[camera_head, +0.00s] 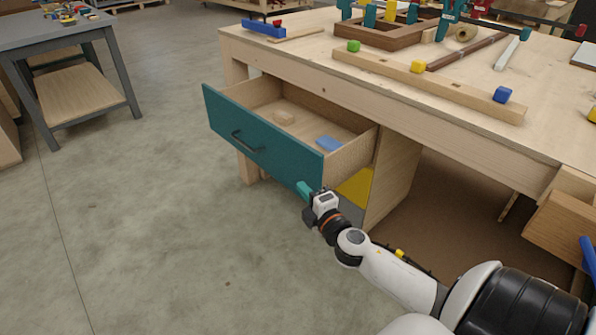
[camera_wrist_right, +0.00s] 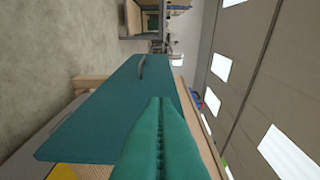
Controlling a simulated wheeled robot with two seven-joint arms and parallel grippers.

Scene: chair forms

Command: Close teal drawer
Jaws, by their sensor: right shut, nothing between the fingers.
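The teal drawer (camera_head: 262,146) is pulled out from under the workbench, with a dark handle (camera_head: 245,142) on its front. In the right wrist view the shut fingers (camera_wrist_right: 160,105) point along the teal drawer front (camera_wrist_right: 100,112), with the handle (camera_wrist_right: 142,67) beyond. My left gripper is not in view.
The workbench top (camera_head: 330,58) carries clamps, a wooden frame (camera_head: 395,32), a rail (camera_head: 430,85) and small coloured blocks. A yellow panel (camera_head: 356,187) shows below the drawer. A grey table (camera_head: 50,32) stands at the left. The concrete floor before the drawer is clear.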

